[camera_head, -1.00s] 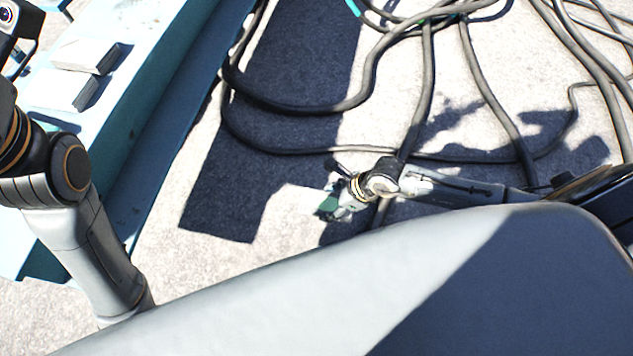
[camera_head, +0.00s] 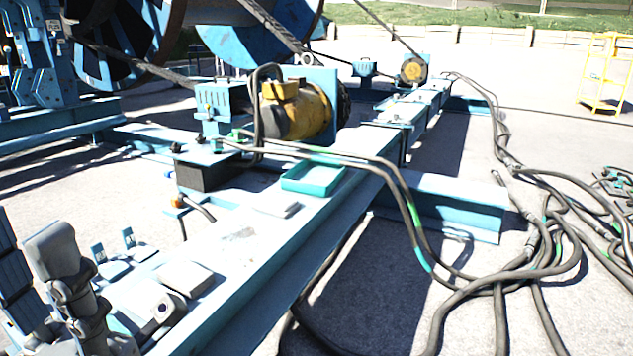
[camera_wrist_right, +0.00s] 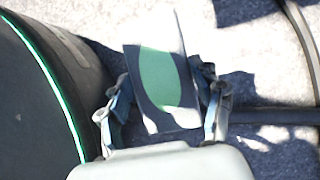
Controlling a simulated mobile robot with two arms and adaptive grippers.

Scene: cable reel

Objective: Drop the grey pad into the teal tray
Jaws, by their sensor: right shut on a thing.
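The teal tray (camera_head: 313,177) lies on top of the long light-blue beam in the head view, beyond the pads. A flat grey pad (camera_head: 277,208) lies on the beam just in front of it. My right gripper (camera_wrist_right: 165,105) shows only in the right wrist view, shut on a dark flat piece with a bright green patch (camera_wrist_right: 160,80); I cannot tell whether this is a pad. The ground below it is blurred. My left arm (camera_head: 65,265) fills the lower left of the head view. Its gripper fingers cannot be told clearly.
Another grey block (camera_head: 187,278) lies nearer on the beam (camera_head: 255,285). A yellow motor (camera_head: 300,110) stands behind the tray. Black cables (camera_head: 400,185) cross the beam right of the tray and tangle on the ground. Bare ground (camera_head: 545,90) lies at the back right.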

